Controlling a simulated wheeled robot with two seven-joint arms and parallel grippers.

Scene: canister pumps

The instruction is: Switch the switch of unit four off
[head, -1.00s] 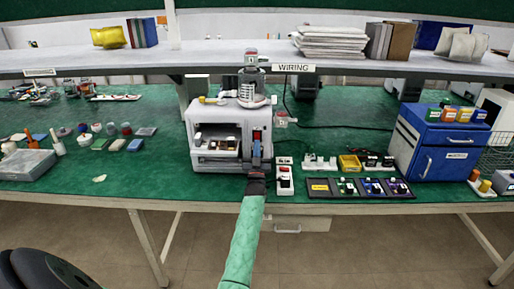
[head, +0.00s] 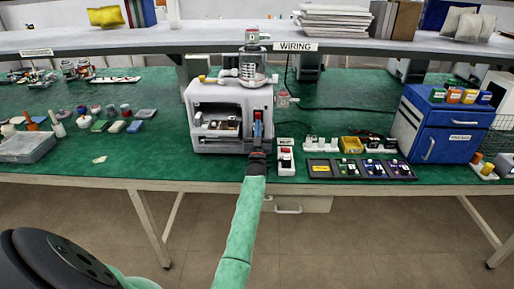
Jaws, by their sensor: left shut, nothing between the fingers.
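A white machine (head: 206,90) with a glass canister on top stands on the green bench mat. My left gripper (head: 257,134) is shut and empty, upright in front of that red panel. It hides part of the panel, and I cannot tell whether it touches it. The switch's position is too small to read. No legible number four shows on the machine. My right gripper is not in view.
A white strip (head: 286,161) with a red part lies just right of the machine. Farther right are a dark board (head: 321,169) with several small modules and a blue drawer cabinet (head: 432,136). A shelf (head: 130,41) runs above the bench. Small parts lie at left.

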